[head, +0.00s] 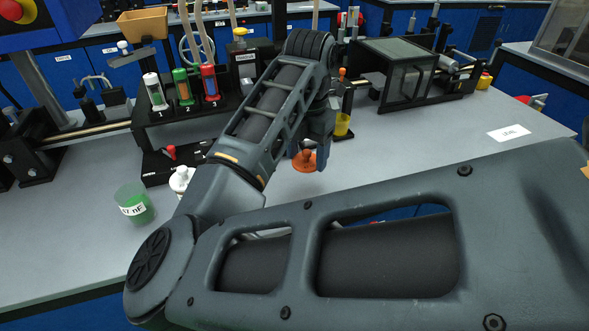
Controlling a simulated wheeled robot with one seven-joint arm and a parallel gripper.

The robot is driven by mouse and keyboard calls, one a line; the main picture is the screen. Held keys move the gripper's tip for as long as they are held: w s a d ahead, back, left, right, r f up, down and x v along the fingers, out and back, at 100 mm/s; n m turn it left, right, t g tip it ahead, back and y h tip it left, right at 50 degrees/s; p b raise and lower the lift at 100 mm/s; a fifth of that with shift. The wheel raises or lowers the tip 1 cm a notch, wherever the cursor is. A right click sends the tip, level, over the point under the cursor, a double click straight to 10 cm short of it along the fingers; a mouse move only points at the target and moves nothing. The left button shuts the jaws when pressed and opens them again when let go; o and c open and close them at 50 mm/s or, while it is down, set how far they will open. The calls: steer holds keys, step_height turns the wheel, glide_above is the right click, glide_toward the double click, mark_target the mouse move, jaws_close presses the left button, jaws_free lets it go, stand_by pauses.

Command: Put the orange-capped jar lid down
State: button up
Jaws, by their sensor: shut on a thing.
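An orange lid (304,161) with a small knob hangs at the tip of my gripper (312,152), in the middle of the head view. My gripper points down and is shut on the lid. The lid appears a little above the grey bench (390,170); I cannot tell the exact gap. My arm hides part of the bench in front of and left of the lid. A white bottle-like thing (181,180) shows partly behind my arm.
A green cup (134,203) stands at the left. A black rack (190,112) holds numbered tubes at the back left. A yellow cup (342,124) stands just behind my gripper. A dark glass-fronted box (405,75) is at the back right. Bench right of the gripper is clear up to a white label (509,133).

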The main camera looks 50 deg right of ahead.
mark_target(295, 164)
steer(key=shift+w+a+f, duration=0.7)
steer(key=shift+w+f, duration=0.05)
steer(key=shift+w, duration=0.15)
steer(key=shift+f+p, duration=0.4)
steer(key=shift+f, duration=1.55)
steer(key=shift+f, duration=0.1)
steer(key=o, duration=1)
